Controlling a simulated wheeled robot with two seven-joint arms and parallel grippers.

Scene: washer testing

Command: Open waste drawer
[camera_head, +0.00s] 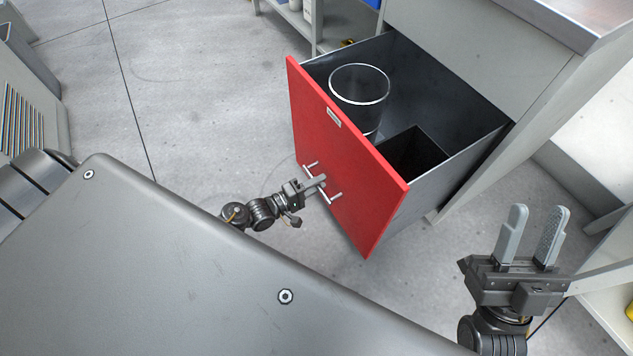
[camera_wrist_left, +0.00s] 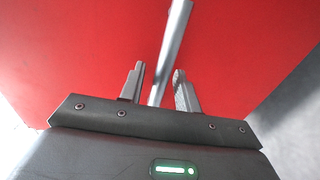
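The red-fronted waste drawer (camera_head: 345,165) is pulled well out of the grey cabinet in the head view. Its bar handle (camera_head: 334,197) is on the lower part of the front, and the bar also shows against red in the left wrist view (camera_wrist_left: 174,40). My left gripper (camera_head: 319,182) is at this handle. In the left wrist view its fingers (camera_wrist_left: 158,78) stand apart on either side of the bar, with gaps visible; whether one finger touches the bar is unclear. My right gripper (camera_head: 538,212) is open and empty at the lower right, away from the drawer.
A clear round bin (camera_head: 359,95) and a dark square bin (camera_head: 414,153) stand inside the drawer. The cabinet (camera_head: 475,48) rises behind it. A shelf rack (camera_head: 318,30) stands at the top. The grey floor (camera_head: 200,90) left of the drawer is clear.

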